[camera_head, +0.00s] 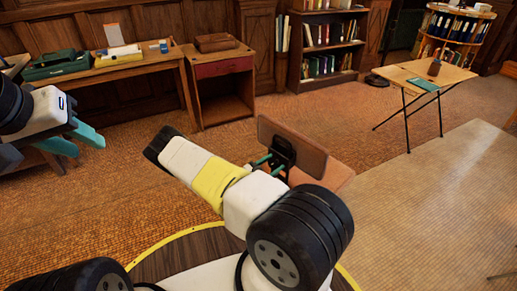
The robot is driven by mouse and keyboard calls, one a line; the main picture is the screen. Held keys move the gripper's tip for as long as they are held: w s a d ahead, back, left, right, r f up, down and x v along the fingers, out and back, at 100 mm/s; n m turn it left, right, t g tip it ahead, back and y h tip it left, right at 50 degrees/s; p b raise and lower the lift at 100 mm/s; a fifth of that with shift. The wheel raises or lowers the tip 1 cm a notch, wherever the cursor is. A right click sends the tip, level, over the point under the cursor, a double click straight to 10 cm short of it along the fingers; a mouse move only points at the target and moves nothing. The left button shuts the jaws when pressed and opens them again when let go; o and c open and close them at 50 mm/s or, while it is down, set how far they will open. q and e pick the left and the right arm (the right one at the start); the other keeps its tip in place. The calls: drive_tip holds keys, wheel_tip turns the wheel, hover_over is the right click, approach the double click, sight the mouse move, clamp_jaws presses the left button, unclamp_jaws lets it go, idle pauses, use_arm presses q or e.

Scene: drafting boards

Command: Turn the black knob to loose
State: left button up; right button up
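A black fitting (284,148), which looks like the black knob, is on the front of an upright brown panel (308,155). Its marks and turn position are too small to read. My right gripper (275,162) has its two teal fingertips at the lower part of this fitting, a little apart. The rest of the gripper is hidden behind my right arm, and I cannot tell whether the fingers touch or grip the fitting. My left gripper (83,140) is at the far left, its teal fingers spread and empty, away from the panel.
A flat pinkish-brown surface (335,177) lies beside the panel. A wooden desk (128,66) with a green case (57,66) and a small cabinet (222,66) stand behind. A folding table (420,77) stands at the right.

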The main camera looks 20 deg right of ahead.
drive_tip(key=shift+o, duration=0.7)
drive_tip(key=v, duration=0.7)
drive_tip(key=shift+s+a, duration=0.2)
drive_tip(key=shift+a, duration=0.15)
drive_tip(key=s+a+r+n+y, duration=0.5)
drive_tip(key=s+r+y, duration=0.1)
drive_tip(key=r, duration=0.9)
drive_tip(key=s+a+r+n+y, duration=0.4)
drive_tip(key=s+r, duration=0.5)
drive_tip(key=r, duration=0.6)
drive_tip(key=s+a+r+n+y, duration=0.5)
drive_tip(key=s+r+n+y, duration=0.3)
drive_tip(key=r, duration=0.7)
drive_tip(key=shift+a+r+y, duration=0.35)
drive_tip(key=shift+r+y, duration=0.05)
drive_tip(key=shift+y, duration=0.1)
